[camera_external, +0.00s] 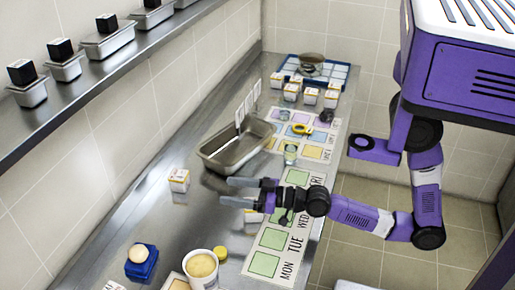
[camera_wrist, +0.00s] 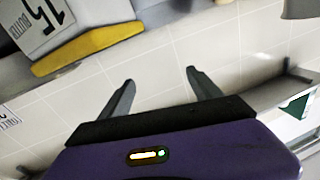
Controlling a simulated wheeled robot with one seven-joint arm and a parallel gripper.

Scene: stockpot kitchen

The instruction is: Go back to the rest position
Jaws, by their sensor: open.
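My gripper (camera_external: 240,191) is over the steel counter, in front of the metal pan, in the external view. Its two fingers are apart with nothing between them. In the wrist view my gripper (camera_wrist: 155,85) shows both fingers spread against the tiled wall, also with nothing between. My purple arm reaches in from the right.
A metal pan (camera_external: 235,150) stands beyond my gripper. A small box (camera_external: 179,181) is to its left. A weekday mat (camera_external: 265,264) lies along the counter's right edge. A tub (camera_external: 201,268) and a blue block (camera_external: 141,263) stand near. A shelf (camera_external: 120,62) runs along the wall.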

